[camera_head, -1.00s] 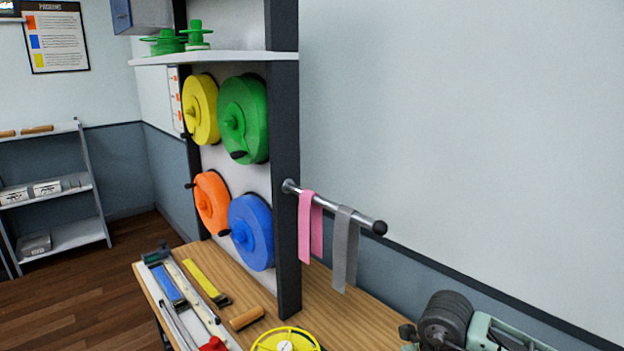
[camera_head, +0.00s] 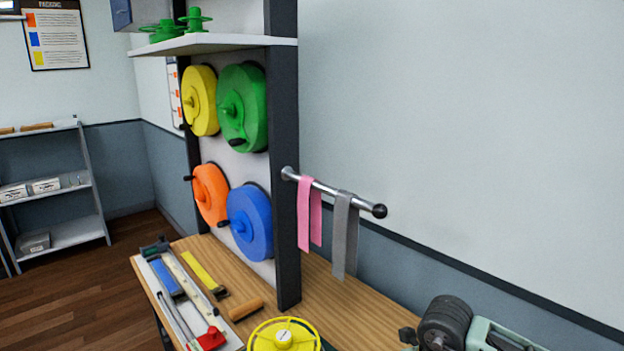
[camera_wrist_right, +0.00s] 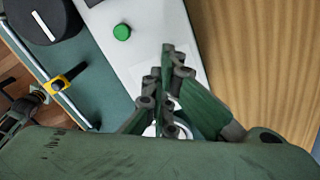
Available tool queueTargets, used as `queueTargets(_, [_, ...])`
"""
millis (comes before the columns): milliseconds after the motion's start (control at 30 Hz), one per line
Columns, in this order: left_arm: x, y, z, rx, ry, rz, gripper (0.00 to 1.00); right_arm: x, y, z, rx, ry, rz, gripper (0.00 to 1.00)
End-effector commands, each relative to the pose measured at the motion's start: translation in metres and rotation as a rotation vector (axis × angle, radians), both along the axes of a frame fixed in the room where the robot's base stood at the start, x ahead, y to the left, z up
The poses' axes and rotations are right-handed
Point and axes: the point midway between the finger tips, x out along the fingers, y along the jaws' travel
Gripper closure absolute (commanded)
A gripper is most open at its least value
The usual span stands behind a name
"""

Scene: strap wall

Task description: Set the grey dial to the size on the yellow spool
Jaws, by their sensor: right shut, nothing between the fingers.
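A dark grey round dial (camera_wrist_right: 62,18) with a white pointer line sits on a green surface at the upper left of the right wrist view, partly cut off. No size marks are readable around it. In the head view a yellow spool (camera_head: 257,336) with a white hub lies at the bottom edge, partly cut off; its label is too small to read. Another yellow reel (camera_head: 203,98) hangs on the rack. My right gripper (camera_wrist_right: 177,58) is shut and empty, to the right of the dial and apart from it. My left gripper is out of view.
A green button (camera_wrist_right: 122,31) sits on a pale panel between the dial and my right gripper. A green machine (camera_head: 482,335) with dark grey rollers stands at the lower right. Pink and grey straps hang from a rod (camera_head: 330,190). The wooden bench (camera_head: 325,300) is bare beside the post.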

Motion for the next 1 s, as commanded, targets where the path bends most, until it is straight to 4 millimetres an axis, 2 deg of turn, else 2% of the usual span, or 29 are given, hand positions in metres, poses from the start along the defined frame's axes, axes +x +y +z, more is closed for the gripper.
queueTargets(33, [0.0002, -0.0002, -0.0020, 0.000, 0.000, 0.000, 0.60, -0.0076, 0.0024, -0.0102, 0.003, 0.022, 0.005, 1.00])
queueTargets(667, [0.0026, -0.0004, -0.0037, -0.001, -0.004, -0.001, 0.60, -0.0125, -0.0013, -0.0108, 0.001, 0.027, 0.005, 1.00])
queueTargets(1000, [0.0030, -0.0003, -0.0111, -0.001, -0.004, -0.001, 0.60, -0.0103, -0.0056, -0.0119, -0.003, 0.027, 0.004, 1.00])
